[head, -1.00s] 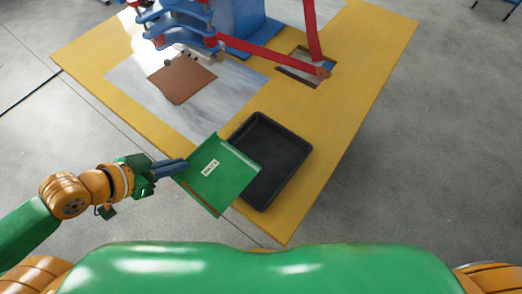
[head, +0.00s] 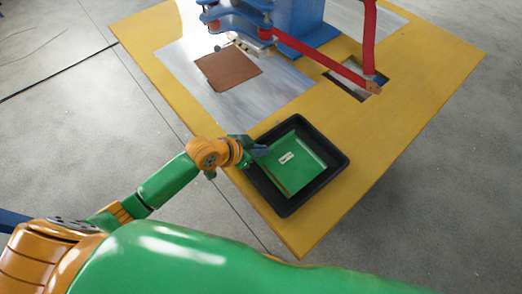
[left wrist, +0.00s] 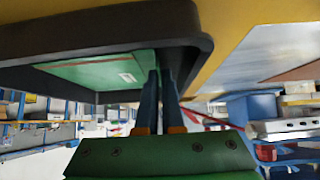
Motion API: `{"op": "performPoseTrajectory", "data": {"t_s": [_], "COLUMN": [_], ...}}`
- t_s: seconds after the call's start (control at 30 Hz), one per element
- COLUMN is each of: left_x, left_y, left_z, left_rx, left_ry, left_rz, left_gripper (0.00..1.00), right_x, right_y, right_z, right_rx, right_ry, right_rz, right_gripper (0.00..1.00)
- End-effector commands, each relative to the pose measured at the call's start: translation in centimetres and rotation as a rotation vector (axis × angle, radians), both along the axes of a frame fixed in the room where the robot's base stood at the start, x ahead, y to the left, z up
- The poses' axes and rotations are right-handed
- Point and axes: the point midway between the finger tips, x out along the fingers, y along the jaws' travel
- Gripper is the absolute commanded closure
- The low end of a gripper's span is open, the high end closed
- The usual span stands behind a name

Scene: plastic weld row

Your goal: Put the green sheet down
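The green sheet (head: 290,170), with a small white label, lies inside the black tray (head: 327,182) on the yellow table. It looks low in the tray, but I cannot tell if it rests fully on the floor. My left gripper (head: 262,151) reaches over the tray's left rim to the sheet's upper-left edge. In the left wrist view the sheet (left wrist: 95,70) shows within the tray (left wrist: 190,42). There my left gripper (left wrist: 160,72) has its blue fingers close together at the sheet's edge, seemingly shut on it. My right gripper is not in view.
A blue machine (head: 300,18) with red arms (head: 325,62) stands at the back of the yellow table (head: 400,125). A brown sheet (head: 228,70) lies on a grey metal plate (head: 265,95). A rectangular opening (head: 357,78) is cut into the table right of it.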

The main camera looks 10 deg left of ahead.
Motion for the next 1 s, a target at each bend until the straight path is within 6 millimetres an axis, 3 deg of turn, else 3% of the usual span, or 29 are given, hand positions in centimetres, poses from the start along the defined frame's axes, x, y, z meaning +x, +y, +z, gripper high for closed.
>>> {"op": "performPoseTrajectory", "data": {"t_s": [0.37, 0.5, 0.8, 1.0], "left_x": [0.0, 0.0, 0.0, -1.4], "left_y": [0.1, 0.1, 0.1, 1.2], "left_z": [-1.0, -1.0, -0.8, 1.2], "left_rx": [-0.001, -0.001, -0.001, 0.001], "left_ry": [-0.002, -0.002, -0.002, -0.001], "left_rz": [0.001, 0.001, 0.001, 0.001], "left_gripper": [1.0, 0.66, 0.66, 0.66], "right_x": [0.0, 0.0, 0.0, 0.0], "right_y": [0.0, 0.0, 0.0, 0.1], "right_z": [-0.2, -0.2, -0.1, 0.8], "right_rx": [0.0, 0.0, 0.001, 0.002], "right_ry": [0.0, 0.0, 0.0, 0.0], "right_rz": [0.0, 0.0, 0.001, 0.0], "right_gripper": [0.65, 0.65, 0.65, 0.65]}}
